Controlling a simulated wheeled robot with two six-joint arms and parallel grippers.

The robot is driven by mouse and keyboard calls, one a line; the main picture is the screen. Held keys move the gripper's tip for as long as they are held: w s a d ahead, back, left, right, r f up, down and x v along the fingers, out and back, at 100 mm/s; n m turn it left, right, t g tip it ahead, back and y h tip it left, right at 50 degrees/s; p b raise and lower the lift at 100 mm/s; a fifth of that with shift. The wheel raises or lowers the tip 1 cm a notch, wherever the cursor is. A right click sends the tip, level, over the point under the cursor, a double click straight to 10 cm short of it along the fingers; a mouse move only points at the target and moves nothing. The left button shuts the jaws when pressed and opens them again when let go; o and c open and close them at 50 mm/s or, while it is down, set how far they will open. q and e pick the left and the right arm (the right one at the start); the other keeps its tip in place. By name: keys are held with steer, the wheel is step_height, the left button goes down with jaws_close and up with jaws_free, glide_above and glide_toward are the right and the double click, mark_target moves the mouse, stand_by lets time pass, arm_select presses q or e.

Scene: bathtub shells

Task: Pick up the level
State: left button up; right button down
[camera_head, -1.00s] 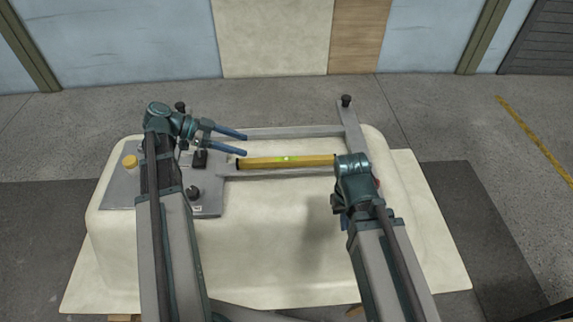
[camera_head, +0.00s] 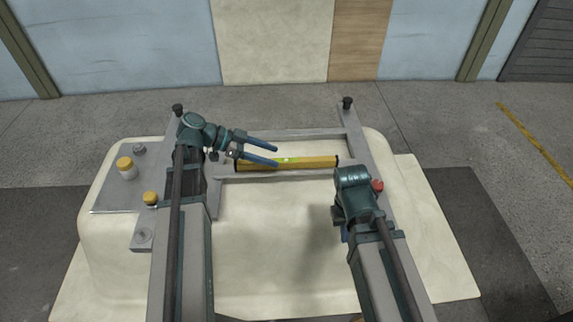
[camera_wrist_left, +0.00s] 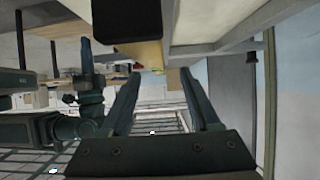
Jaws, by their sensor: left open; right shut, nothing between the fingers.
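The level is a yellow bar (camera_head: 310,162) with black ends and a green vial. It lies across the grey frame on the upturned tub shell. My left gripper (camera_head: 277,156) is open, its blue fingers pointing right over the level's left part; the near finger overlaps it in the head view. In the left wrist view, the level (camera_wrist_left: 150,56) shows at the top with a large black end, outside the gap between the open fingers (camera_wrist_left: 162,98). My right gripper's fingers are mostly hidden below its wrist in the head view; its shut finger (camera_wrist_left: 87,60) shows in the left wrist view.
The cream tub shell (camera_head: 270,260) carries a grey metal frame (camera_head: 360,150) with upright black knobs. A plate with yellow-capped parts (camera_head: 125,165) is at left. A red knob (camera_head: 377,185) is beside my right wrist. The floor around is clear.

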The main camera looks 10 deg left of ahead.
mark_target(283, 160)
arm_select(q)
steer(key=b+x, duration=0.1)
steer(key=x, duration=0.3)
steer(key=shift+s+d, duration=0.15)
steer(key=shift+s, duration=0.05)
steer(key=shift+r, duration=0.1)
jaws_close()
